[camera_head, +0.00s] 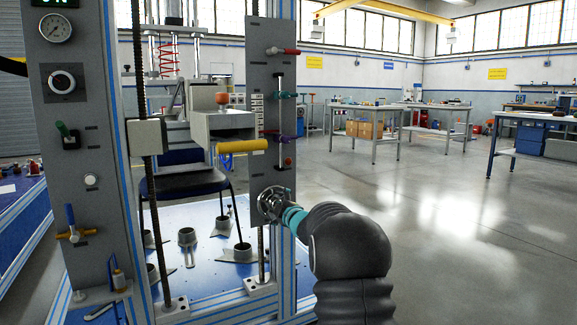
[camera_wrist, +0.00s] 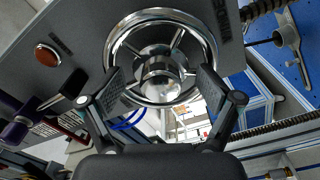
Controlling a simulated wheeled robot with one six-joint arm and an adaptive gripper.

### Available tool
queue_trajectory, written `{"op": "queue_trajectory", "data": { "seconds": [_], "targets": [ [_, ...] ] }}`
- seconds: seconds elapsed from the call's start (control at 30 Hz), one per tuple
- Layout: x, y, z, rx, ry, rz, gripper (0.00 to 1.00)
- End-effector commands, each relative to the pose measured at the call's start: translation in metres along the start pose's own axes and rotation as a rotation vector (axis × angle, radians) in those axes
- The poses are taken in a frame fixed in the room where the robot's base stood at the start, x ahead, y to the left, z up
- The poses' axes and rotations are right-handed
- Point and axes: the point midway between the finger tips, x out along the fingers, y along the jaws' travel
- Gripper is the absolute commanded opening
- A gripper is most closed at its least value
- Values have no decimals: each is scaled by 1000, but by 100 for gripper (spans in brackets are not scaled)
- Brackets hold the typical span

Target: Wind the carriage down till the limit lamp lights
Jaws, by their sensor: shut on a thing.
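A chrome handwheel (camera_head: 268,204) sits low on the right grey panel (camera_head: 261,95); in the wrist view (camera_wrist: 165,15) its rim, spokes and round hub face me. My gripper (camera_wrist: 161,82) is shut on the handwheel, with a finger pad on each side of it. A red-orange lamp (camera_wrist: 48,54) is on the panel beside the wheel, and it looks dull rather than glowing. The grey carriage (camera_head: 222,125) with a yellow roller (camera_head: 242,146) hangs between the screws, above a dark chair seat (camera_head: 182,183).
A left panel (camera_head: 91,150) bears a gauge (camera_head: 56,28), a dial, a green lever and a blue-handled valve (camera_head: 72,222). Red, green and purple handles stick out above the wheel. Workbenches (camera_head: 365,115) stand farther back; the floor at right (camera_head: 470,220) is clear.

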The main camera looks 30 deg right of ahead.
Motion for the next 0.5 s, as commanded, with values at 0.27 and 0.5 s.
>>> {"op": "queue_trajectory", "data": {
  "seconds": [0.27, 0.5],
  "targets": [
    [2, 3, -4, -131, 6, 5, 50],
    [2, 2, -4, -144, 6, 5, 50]
  ]
}}
